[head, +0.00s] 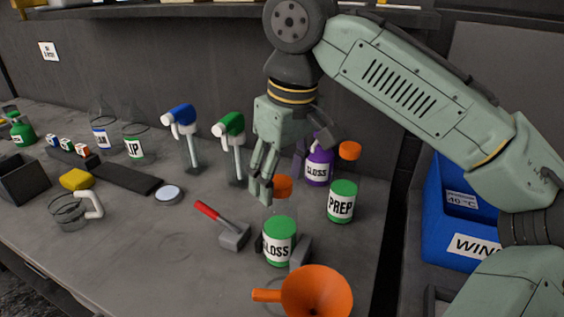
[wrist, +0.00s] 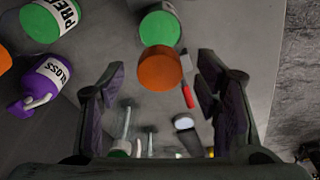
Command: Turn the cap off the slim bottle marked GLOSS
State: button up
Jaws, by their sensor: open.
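The slim clear bottle marked GLOSS (head: 279,243) has a green band and an orange cap (head: 283,187). It stands upright on the bench between two dark grey blocks (head: 301,252). My gripper (head: 266,190) is open, with its fingers close to the cap in the head view. In the wrist view the cap (wrist: 160,68) lies between the two spread fingers, with a gap on each side, and the green part of the bottle (wrist: 160,27) shows beyond it. A different, purple bottle (head: 318,165) is also marked GLOSS; it stands behind, and also shows in the wrist view (wrist: 38,85).
A PREP bottle (head: 342,203) with an orange cap stands to the right. An orange funnel (head: 318,292) is in front. A red-handled grey tool (head: 232,236) lies just left. Blue and green spray heads (head: 229,125) stand behind. A blue bin (head: 450,215) is at the right.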

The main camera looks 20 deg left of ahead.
jog(key=shift+c, duration=0.5)
jog(key=c, duration=1.1)
jog(key=shift+r+n+p, duration=0.3)
jog(key=shift+n+p, duration=0.4)
jog(key=shift+p, duration=0.15)
jog(key=shift+c, duration=0.2)
jog(key=shift+n+g+p, duration=0.3)
jog(key=shift+n+p, duration=0.3)
jog(key=shift+n, duration=0.1)
jog(key=shift+f+n+b, duration=0.3)
jog(key=shift+n+b, duration=0.05)
jog(key=shift+n, duration=0.45)
jog(key=n, duration=0.3)
jog(key=shift+g, duration=0.3)
jog(key=n, duration=0.4)
jog(key=shift+g, duration=0.3)
jog(key=n, duration=0.3)
